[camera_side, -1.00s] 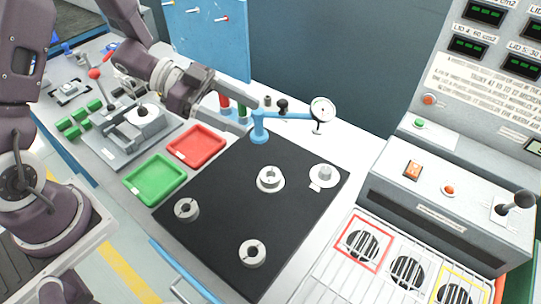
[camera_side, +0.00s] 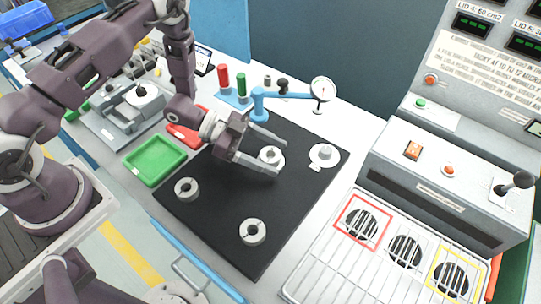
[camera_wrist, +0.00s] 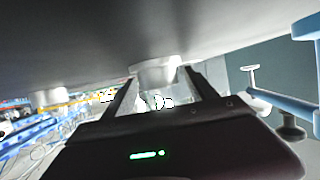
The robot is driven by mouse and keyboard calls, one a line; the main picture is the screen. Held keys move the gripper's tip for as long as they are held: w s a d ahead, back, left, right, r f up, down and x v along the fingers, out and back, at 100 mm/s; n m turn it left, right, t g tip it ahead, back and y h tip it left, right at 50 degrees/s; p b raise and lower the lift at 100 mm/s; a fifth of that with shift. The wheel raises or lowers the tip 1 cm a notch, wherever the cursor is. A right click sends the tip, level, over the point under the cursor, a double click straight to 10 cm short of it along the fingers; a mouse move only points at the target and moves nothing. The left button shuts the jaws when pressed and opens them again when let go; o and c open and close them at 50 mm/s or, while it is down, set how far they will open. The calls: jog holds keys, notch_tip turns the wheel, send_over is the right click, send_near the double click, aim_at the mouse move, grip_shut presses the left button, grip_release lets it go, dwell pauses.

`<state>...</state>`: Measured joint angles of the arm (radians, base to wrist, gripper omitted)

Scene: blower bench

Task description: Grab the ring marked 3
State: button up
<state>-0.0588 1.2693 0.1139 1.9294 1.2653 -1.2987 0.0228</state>
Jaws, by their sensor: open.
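Three pale grey rings show on the black mat in the side view: one near the middle (camera_side: 265,153), one at the left (camera_side: 186,189) and one at the front (camera_side: 253,231). I cannot read a number on any of them. My gripper (camera_side: 281,158) is open, reaching low over the mat from the left, with its two fingers on either side of the middle ring. In the wrist view this ring (camera_wrist: 158,68) shows between the fingers, with gaps beside it. Another ring (camera_wrist: 48,97) stands apart at the left there.
A round pale piece with a tag (camera_side: 324,155) stands right of the gripper. A blue stand (camera_side: 258,104) with a dial gauge (camera_side: 323,90) stands behind. Green (camera_side: 155,160) and red (camera_side: 183,136) trays lie left. The mat's front is mostly clear.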

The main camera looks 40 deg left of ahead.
grip_shut()
jog(key=shift+r, duration=0.15)
